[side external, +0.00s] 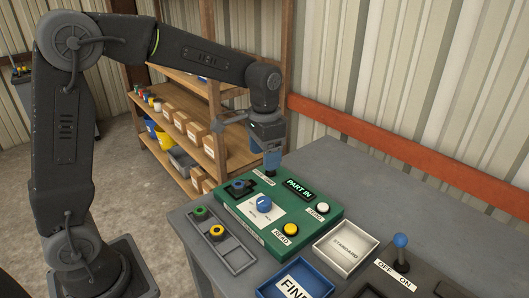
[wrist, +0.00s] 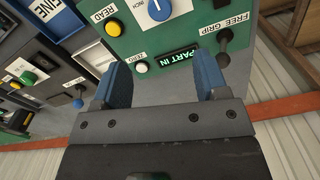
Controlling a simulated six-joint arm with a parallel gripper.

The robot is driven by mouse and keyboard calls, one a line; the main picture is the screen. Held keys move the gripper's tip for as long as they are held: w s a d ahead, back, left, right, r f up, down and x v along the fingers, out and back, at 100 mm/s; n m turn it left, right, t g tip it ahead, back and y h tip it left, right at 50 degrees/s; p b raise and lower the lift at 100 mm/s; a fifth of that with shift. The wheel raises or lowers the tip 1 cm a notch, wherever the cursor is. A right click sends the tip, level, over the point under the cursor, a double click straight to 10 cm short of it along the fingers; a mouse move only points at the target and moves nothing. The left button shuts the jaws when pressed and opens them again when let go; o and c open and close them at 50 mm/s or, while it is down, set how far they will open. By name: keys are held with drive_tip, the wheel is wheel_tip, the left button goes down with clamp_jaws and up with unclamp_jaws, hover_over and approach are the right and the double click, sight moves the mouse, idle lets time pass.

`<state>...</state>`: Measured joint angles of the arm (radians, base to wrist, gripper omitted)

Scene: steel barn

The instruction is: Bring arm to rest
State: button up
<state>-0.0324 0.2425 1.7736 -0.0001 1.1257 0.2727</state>
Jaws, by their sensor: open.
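My gripper (side external: 271,165) points down at the far edge of the green panel (side external: 325,222) in the side view. In the wrist view its blue fingers (wrist: 162,80) are spread apart with nothing between them. The panel's lit PART IN sign (wrist: 182,57) shows beyond the fingertips. A black FREE GRIP lever (wrist: 226,40) stands near the right finger. The white ZERO button (wrist: 142,67) shows near the left finger. I cannot tell the exact gap between fingertips and panel.
The panel has a blue knob (side external: 264,204) and yellow READ button (side external: 290,229). A grey tray (side external: 238,257) holds green and yellow-ringed pieces. A white STANDARD tray (side external: 346,247), blue FINE tray (side external: 318,276) and blue-topped lever (side external: 401,247) stand nearby. Wooden shelves (side external: 215,130) are behind.

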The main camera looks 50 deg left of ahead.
drive_tip(key=s+r+n+t, duration=0.1)
drive_tip(key=s+r+t, duration=0.1)
drive_tip(key=s, duration=0.8)
drive_tip(key=s+d+r+n+t, duration=0.1)
drive_tip(key=s+r+t, duration=0.2)
drive_tip(key=s, duration=0.7)
drive_tip(key=shift+s+d+r+n+t, duration=0.2)
drive_tip(key=shift+n+t, duration=0.1)
drive_tip(key=shift+n, duration=0.1)
